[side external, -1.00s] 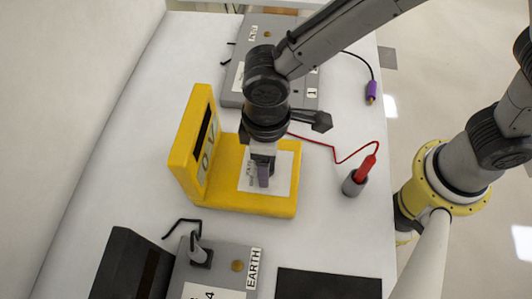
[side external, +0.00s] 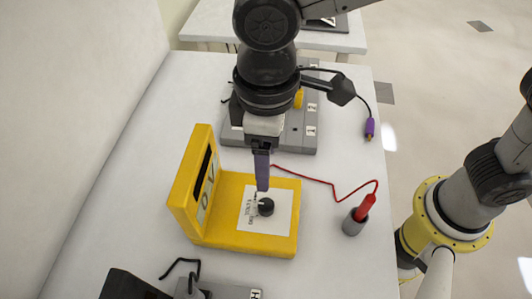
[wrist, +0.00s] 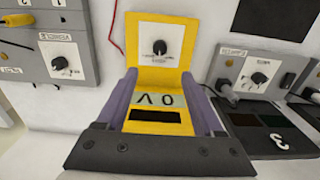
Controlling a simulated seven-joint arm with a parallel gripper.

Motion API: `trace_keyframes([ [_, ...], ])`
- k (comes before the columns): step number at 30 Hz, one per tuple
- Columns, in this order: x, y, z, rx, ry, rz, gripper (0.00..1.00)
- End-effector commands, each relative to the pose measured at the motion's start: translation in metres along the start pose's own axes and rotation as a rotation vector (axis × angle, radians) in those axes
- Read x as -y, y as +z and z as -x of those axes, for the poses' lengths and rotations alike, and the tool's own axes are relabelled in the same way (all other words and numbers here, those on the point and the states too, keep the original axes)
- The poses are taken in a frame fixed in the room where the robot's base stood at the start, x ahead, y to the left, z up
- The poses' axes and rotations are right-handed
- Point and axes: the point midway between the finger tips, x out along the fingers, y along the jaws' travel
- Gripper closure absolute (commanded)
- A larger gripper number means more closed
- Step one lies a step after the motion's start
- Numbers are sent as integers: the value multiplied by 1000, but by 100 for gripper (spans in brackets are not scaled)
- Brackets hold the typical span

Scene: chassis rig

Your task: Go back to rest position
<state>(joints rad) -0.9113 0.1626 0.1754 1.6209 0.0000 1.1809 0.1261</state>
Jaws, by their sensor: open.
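My gripper (side external: 262,182) hangs above the yellow meter (side external: 262,233), pointing down, apart from its black knob (side external: 266,206). In the wrist view my gripper (wrist: 165,105) shows its two purple fingers spread wide, with nothing between them but the view of the yellow meter (wrist: 180,75) beyond. The meter's knob (wrist: 160,47) sits on a white label, and its display (wrist: 160,100) reads 0 V, upside down in the wrist view.
A red probe (side external: 365,208) stands in a grey holder (side external: 353,222) right of the meter, its red wire trailing left. A purple plug (side external: 370,128) hangs near the table's right edge. Grey boxes stand behind (side external: 290,135) and in front (side external: 225,291) of the meter.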

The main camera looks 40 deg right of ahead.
Motion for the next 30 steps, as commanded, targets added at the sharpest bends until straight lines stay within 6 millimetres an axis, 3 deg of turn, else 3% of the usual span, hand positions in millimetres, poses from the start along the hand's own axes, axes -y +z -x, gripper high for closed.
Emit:
trace_keyframes([
  [10, -7, -1, 1, -3, 0, -17, 31],
  [13, -32, -1, 19, -46, -4, -79, 31],
  [15, -61, 9, 39, -93, -4, -155, 31],
  [18, -110, 46, 67, -164, 4, -294, 31],
  [22, -154, 106, 88, -256, 31, -457, 31],
  [26, -177, 170, 92, -342, 74, -603, 31],
  [30, -181, 231, 81, -420, 132, -733, 31],
])
